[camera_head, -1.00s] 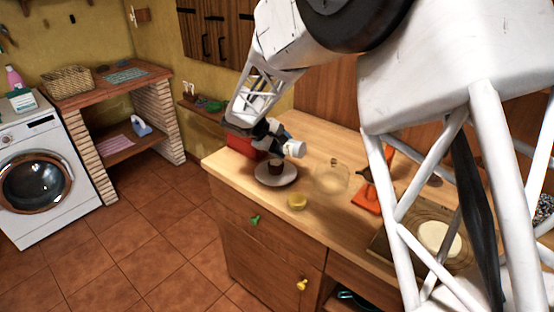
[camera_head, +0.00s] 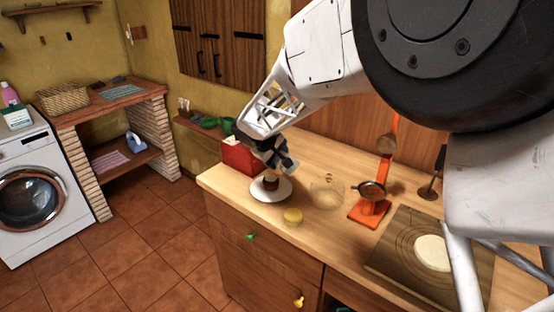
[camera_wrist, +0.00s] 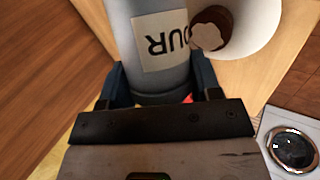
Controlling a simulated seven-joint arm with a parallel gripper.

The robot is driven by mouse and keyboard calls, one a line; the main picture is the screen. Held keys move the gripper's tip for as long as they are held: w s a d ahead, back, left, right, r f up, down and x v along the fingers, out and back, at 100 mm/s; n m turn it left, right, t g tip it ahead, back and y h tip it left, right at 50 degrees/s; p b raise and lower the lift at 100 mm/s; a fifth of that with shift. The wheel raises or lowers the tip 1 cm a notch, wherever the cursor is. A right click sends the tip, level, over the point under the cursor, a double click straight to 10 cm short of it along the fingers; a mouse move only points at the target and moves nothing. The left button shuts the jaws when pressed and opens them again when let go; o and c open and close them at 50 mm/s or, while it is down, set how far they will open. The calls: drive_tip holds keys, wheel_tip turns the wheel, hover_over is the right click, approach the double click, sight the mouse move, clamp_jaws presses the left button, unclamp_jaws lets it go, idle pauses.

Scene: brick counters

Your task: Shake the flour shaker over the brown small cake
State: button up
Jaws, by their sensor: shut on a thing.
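My gripper (camera_head: 275,152) is above the left end of the wooden counter, close over the brown small cake (camera_head: 271,183). It is shut on the flour shaker (camera_wrist: 160,35), a grey cylinder with a white label whose letters are partly visible. In the wrist view the shaker lies between the two dark blue fingers. Its far end is cut off by the frame. In the head view the shaker is mostly hidden by the gripper. The cake stands on a white plate (camera_head: 257,194); in the wrist view it (camera_wrist: 226,42) has a pale patch on top.
A red box (camera_head: 238,158) stands just behind the gripper. Farther right are an orange stand (camera_head: 369,212) and a board (camera_head: 398,262) with pale dough (camera_head: 433,252).

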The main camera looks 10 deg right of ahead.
drive_tip(key=shift+a+r+m+t+y, duration=0.1)
drive_tip(key=shift+r+m+t+y, duration=0.35)
drive_tip(key=shift+r+y, duration=0.25)
drive_tip(key=shift+t, duration=0.25)
drive_tip(key=shift+w+a+r+m+t+y, duration=0.15)
drive_tip(key=shift+r+m+t+y, duration=0.3)
drive_tip(key=shift+r+t+y, duration=0.4)
drive_tip(key=shift+w+a+r+m+t+y, duration=0.15)
drive_tip(key=shift+r+m+t+y, duration=0.25)
drive_tip(key=shift+t+y, duration=0.3)
drive_tip(key=shift+w+a+r+m+t+y, duration=0.1)
drive_tip(key=shift+r+m+t+y, duration=0.1)
drive_tip(key=shift+r+t+y, duration=0.45)
drive_tip(key=shift+y, duration=0.3)
drive_tip(key=shift+a, duration=0.15)
